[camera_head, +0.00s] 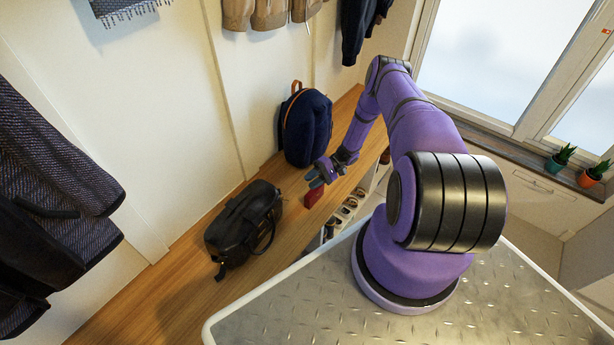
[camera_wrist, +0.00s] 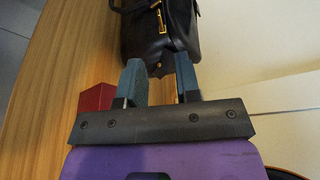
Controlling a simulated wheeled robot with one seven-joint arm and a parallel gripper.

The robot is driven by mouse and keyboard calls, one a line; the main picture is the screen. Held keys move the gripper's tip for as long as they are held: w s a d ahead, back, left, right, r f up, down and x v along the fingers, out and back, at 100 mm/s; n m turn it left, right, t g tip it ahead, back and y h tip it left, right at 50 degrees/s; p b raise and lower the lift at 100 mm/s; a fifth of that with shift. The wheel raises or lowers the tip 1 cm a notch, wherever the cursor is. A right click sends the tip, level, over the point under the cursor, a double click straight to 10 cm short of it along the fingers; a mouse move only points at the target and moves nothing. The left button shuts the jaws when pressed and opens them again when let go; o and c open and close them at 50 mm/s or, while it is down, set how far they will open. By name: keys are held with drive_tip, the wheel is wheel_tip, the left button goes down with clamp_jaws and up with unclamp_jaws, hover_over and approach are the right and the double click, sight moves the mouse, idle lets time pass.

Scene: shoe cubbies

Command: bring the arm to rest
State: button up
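My purple arm (camera_head: 425,135) rises from its base and reaches out over the wooden bench top. My gripper (camera_head: 316,180) hangs above the bench, near its front edge. In the wrist view my gripper (camera_wrist: 162,70) has its two blue-grey fingers apart with nothing between them. A small red object (camera_head: 313,197) lies on the bench just below the gripper. The red object also shows at the left of the fingers in the wrist view (camera_wrist: 95,99), apart from them and partly hidden by the gripper body.
A black leather bag (camera_head: 243,225) sits on the bench (camera_head: 185,285) left of the gripper. A navy backpack (camera_head: 306,127) stands behind it against the wall. Cubbies with shoes (camera_head: 345,213) lie under the bench. Coats hang at left and above. Potted plants (camera_head: 591,175) stand on the right sill.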

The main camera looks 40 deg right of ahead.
drive_tip(key=w+r+n+g+h, duration=0.1)
drive_tip(key=w+r+g+h, duration=0.2)
drive_tip(key=r, duration=0.9)
drive_tip(key=w+r+n+h, duration=0.2)
drive_tip(key=w+r, duration=0.2)
drive_tip(key=r, duration=0.8)
drive_tip(key=s+a+r+n+h, duration=0.1)
drive_tip(key=a+r+h, duration=0.1)
drive_tip(key=r, duration=0.9)
drive_tip(key=s+a+r+h, duration=0.1)
drive_tip(key=a+r+h, duration=0.2)
drive_tip(key=r, duration=0.9)
drive_tip(key=s+a+r+t+h, duration=0.2)
drive_tip(key=s+a+r, duration=0.1)
drive_tip(key=s+r, duration=0.5)
drive_tip(key=s+a+r+t+h, duration=0.25)
drive_tip(key=s+r, duration=0.35)
drive_tip(key=r, duration=0.4)
drive_tip(key=s+a+r+t, duration=0.1)
drive_tip(key=s+r+t, duration=0.1)
drive_tip(key=s, duration=0.7)
drive_tip(key=s+a+r+t+h, duration=0.1)
drive_tip(key=s+a+r+t, duration=0.1)
drive_tip(key=s, duration=0.6)
drive_tip(key=shift+s+n, duration=0.35)
drive_tip(key=shift+n, duration=0.05)
